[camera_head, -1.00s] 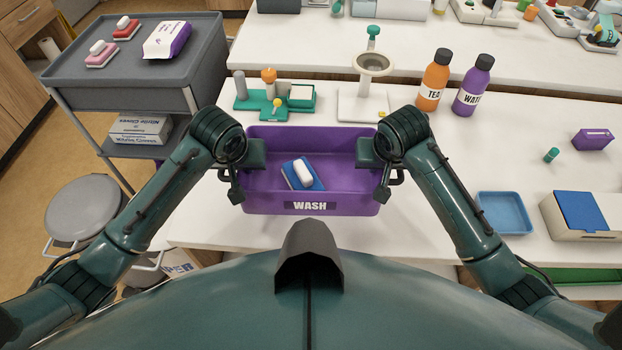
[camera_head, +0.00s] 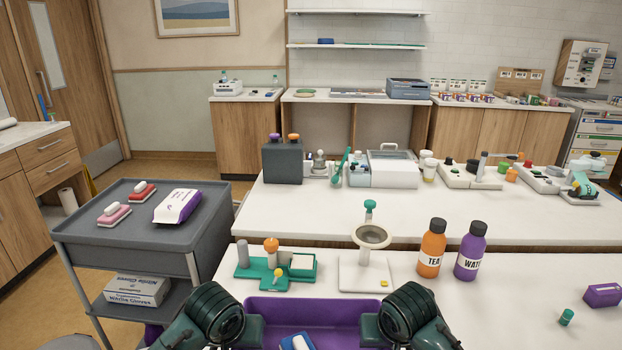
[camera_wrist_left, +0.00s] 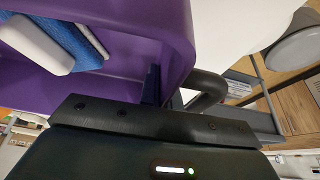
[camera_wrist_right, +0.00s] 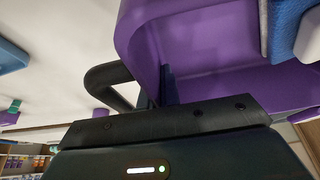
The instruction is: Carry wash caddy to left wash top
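The purple wash caddy (camera_head: 315,306) is at the bottom edge of the head view, at the near edge of the front white table. Its front and label are cut off. A blue and white item (camera_head: 297,342) lies inside. My left gripper (camera_head: 254,330) is at the caddy's left end and my right gripper (camera_head: 371,330) at its right end; both appear closed on it. The left wrist view shows the caddy wall (camera_wrist_left: 172,30) and a black handle (camera_wrist_left: 208,92); the right wrist view shows the other end (camera_wrist_right: 215,60). Fingertips are mostly hidden. No top is marked as the left wash top.
A green tray stand (camera_head: 275,270), white stand (camera_head: 368,272), orange bottle (camera_head: 431,248) and purple bottle (camera_head: 470,250) stand just beyond the caddy. A grey trolley (camera_head: 140,236) with packs is at left. A second white table (camera_head: 330,210) and wooden cabinets (camera_head: 243,125) lie behind.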

